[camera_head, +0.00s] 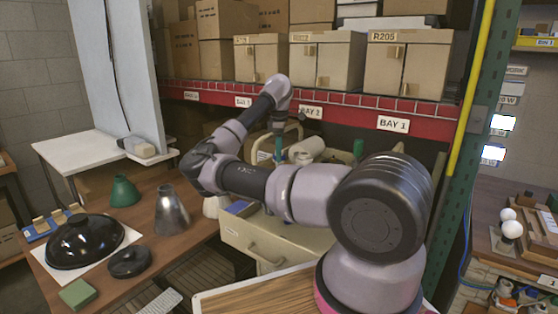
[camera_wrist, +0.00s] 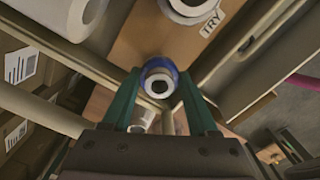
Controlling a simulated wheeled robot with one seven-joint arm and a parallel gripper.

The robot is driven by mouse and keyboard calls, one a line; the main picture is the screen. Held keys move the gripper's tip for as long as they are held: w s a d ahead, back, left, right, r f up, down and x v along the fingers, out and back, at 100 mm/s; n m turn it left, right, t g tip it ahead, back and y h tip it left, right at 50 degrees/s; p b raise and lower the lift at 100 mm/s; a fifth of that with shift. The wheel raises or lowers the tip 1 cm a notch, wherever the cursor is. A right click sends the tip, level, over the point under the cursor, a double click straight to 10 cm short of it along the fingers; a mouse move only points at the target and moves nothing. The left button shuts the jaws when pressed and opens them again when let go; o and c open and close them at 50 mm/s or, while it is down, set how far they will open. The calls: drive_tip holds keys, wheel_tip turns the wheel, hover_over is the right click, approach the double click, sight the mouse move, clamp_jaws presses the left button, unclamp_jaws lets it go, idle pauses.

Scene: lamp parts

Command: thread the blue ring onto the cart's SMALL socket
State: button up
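The blue ring (camera_wrist: 151,65) is between my gripper's two green fingertips (camera_wrist: 159,72) in the wrist view, and both fingers appear to touch its sides. A white socket with a dark round hole (camera_wrist: 158,84) shows inside the ring. I cannot tell whether the ring is around the socket or held above it. A larger white round piece (camera_wrist: 192,8) is at the top of the wrist view, beside a "TRY" label. In the head view my gripper (camera_head: 278,150) points down over the beige cart (camera_head: 265,240); ring and socket are not discernible there.
Cart rails surround the fingers. The red shelf beam (camera_head: 340,106) is behind. The left table holds a black dome (camera_head: 84,240) and a metal cone (camera_head: 171,212).

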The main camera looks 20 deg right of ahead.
drive_tip(key=shift+o, duration=0.9)
drive_tip(key=shift+f, duration=0.1)
drive_tip(key=n, duration=0.3)
drive_tip(key=shift+w+a, duration=0.1)
drive_tip(key=n, duration=0.4)
clamp_jaws()
drive_tip(key=shift+m, duration=0.7)
drive_tip(key=shift+c, duration=0.6)
unclamp_jaws()
drive_tip(key=shift+m, duration=0.5)
drive_tip(key=o, duration=0.4)
